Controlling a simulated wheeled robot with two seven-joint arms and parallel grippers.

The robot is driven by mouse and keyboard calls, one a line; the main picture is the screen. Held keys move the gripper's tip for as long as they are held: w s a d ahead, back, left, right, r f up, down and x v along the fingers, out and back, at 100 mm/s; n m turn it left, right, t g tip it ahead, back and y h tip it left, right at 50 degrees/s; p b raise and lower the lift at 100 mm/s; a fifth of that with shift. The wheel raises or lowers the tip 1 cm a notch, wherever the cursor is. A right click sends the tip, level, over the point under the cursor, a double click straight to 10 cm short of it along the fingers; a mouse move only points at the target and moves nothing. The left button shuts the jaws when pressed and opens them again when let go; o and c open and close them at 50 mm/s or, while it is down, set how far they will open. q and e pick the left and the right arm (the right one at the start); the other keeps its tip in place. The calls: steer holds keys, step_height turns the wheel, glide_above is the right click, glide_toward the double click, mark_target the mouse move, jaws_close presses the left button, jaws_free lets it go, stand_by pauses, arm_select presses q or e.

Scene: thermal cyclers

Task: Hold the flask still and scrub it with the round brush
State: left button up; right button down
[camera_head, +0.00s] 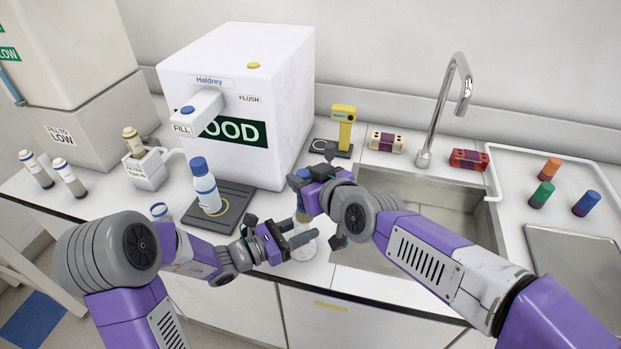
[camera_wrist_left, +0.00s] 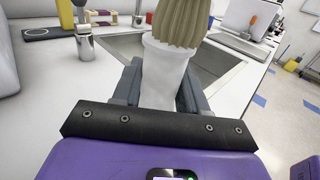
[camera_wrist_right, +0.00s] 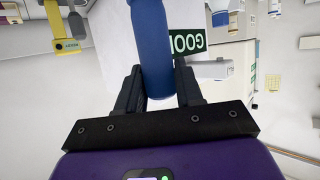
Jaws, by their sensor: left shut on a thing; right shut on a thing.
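The pale flask (camera_wrist_left: 165,75) stands between the fingers of my left gripper (camera_wrist_left: 162,88), which is shut on it. In the head view, the flask (camera_head: 304,248) is near the counter's front edge, with my left gripper (camera_head: 292,238) at its side. My right gripper (camera_wrist_right: 158,85) is shut on the blue handle of the round brush (camera_wrist_right: 150,40). In the head view, my right gripper (camera_head: 303,190) is above the flask. The brush's tan bristles (camera_wrist_left: 180,22) point down at the flask's mouth. I cannot tell how far they reach inside.
A sink (camera_head: 420,205) with a tall tap (camera_head: 446,110) lies to the right. A white machine (camera_head: 240,100) stands behind, with a blue-capped bottle (camera_head: 205,185) on a dark pad (camera_head: 240,200). Coloured vials (camera_head: 551,169) stand at the far right.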

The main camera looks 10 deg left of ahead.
steer(key=shift+a, duration=2)
arm_select(q)
steer(key=shift+d, duration=0.1)
arm_select(e)
steer(key=d, duration=0.5)
steer(key=a, duration=0.5)
step_height(320, 180, up, 8)
arm_select(q)
steer(key=o, duration=1.1)
